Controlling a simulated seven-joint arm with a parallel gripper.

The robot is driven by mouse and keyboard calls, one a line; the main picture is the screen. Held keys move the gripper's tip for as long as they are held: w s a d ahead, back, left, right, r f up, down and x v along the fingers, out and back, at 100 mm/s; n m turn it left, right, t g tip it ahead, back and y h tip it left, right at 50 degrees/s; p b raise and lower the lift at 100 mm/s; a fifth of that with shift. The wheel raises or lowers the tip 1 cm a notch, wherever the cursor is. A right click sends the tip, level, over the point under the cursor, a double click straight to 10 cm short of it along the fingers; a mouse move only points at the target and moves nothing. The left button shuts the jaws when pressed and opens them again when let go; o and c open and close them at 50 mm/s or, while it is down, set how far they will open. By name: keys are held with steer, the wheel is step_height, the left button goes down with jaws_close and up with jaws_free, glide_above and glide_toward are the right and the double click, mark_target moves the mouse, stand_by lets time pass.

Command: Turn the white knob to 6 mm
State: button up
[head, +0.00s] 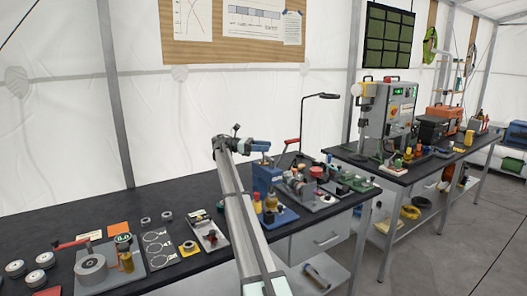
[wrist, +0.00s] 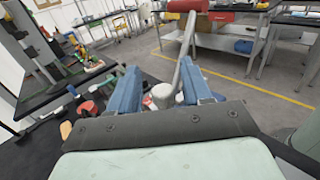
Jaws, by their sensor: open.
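My gripper (head: 262,146) is above the black bench in the head view, close to a lever with a red handle (head: 292,141) and above a blue block (head: 266,178). In the wrist view its two blue fingers (wrist: 160,78) are apart. A pale, rounded knob-like piece (wrist: 163,95) shows between the fingers, with the grey lever and its red handle (wrist: 187,6) rising just behind. I cannot tell whether the fingers touch the pale piece, or whether it is the white knob. No millimetre scale is readable.
The black bench (head: 130,207) carries grey rollers, a reel fixture (head: 91,270) and small parts at left. Bottles and small devices crowd the bench right of my gripper. A second bench with a tall grey machine (head: 400,108) stands further right. The floor at right is open.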

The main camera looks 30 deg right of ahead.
step_height(320, 180, up, 8)
steer(key=shift+r, duration=0.25)
steer(key=shift+a, duration=0.1)
steer(key=shift+w+a, duration=0.2)
steer(key=shift+a, duration=0.15)
steer(key=s+a+f+n+t+h, duration=0.2)
steer(key=s+a+f+n+t, duration=0.15)
steer(key=a+f, duration=0.2)
steer(key=s+a+f+n+t+h, duration=0.25)
steer(key=s+a+f+t, duration=0.2)
steer(key=a, duration=0.25)
steer(key=w+n+t, duration=0.4)
steer(key=w+t, duration=0.1)
steer(key=t, duration=0.2)
steer(key=w+d, duration=0.1)
steer(key=d, duration=0.8)
steer(key=w+d, duration=0.1)
steer(key=d, duration=0.3)
steer(key=shift+w+d+r, duration=0.15)
steer(key=shift+w+r, duration=0.05)
steer(key=shift+w, duration=0.1)
steer(key=shift+c, duration=0.2)
